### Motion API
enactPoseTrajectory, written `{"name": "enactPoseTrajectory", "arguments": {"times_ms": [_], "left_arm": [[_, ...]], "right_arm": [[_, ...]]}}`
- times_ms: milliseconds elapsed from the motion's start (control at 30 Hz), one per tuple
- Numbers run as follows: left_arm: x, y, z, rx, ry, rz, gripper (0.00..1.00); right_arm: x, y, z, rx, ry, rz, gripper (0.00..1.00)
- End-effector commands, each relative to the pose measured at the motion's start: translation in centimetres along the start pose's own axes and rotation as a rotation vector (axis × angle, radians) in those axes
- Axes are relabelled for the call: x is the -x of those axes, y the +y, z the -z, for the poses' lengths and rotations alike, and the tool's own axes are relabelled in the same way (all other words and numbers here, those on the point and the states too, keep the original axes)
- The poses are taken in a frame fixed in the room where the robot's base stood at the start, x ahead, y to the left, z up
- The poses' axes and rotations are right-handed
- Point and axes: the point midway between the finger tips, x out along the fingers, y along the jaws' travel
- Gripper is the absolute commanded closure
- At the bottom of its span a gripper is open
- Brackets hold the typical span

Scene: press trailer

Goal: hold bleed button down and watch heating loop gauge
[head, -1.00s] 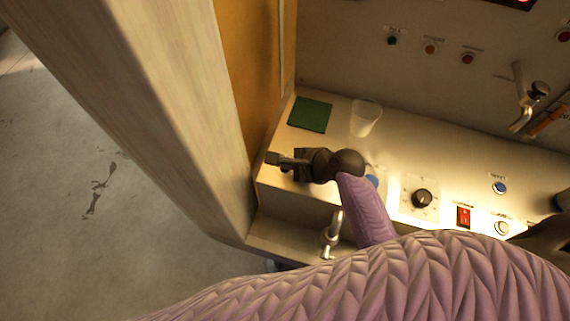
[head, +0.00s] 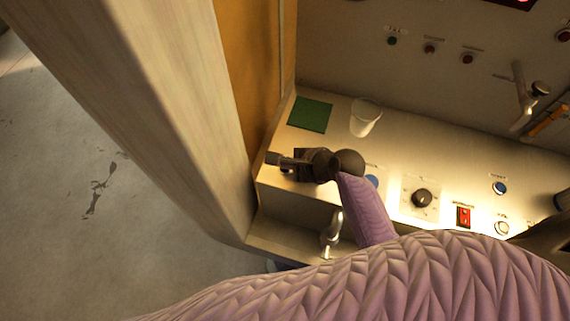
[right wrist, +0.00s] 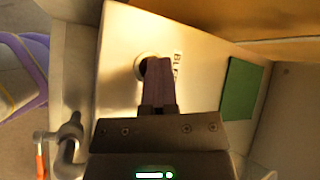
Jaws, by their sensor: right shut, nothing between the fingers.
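My right gripper (head: 273,159) is shut and empty at the left end of the sloped control panel. In the right wrist view its fingers (right wrist: 157,65) lie over a round button with a pale ring (right wrist: 140,66), beside a label that starts "BLE". The fingertips hide part of the button. I cannot tell how far it is pressed. In the head view the gripper mostly hides this button. No heating loop gauge can be made out. My left gripper is not in view.
A green square pad (head: 310,115) and a translucent cup (head: 365,118) are on the panel behind the gripper. To the right are a black knob (head: 422,198), a red switch (head: 464,216) and a blue button (head: 499,187). A metal tap (head: 332,235) stands in front.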

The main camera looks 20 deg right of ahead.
Motion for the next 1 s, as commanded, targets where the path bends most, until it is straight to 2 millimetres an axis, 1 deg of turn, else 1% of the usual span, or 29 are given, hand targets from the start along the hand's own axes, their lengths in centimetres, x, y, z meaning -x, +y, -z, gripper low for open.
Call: {"name": "enactPoseTrajectory", "arguments": {"times_ms": [200, 367, 1000], "left_arm": [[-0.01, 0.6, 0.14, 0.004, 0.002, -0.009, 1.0], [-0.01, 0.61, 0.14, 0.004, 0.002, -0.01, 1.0], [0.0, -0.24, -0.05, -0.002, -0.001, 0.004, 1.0]], "right_arm": [[-0.01, 0.04, 0.02, 0.0, 0.001, -0.001, 1.0], [-0.01, 0.04, 0.03, 0.0, 0.001, -0.001, 1.0], [-0.01, 0.04, 0.02, 0.0, 0.0, -0.001, 1.0]]}}
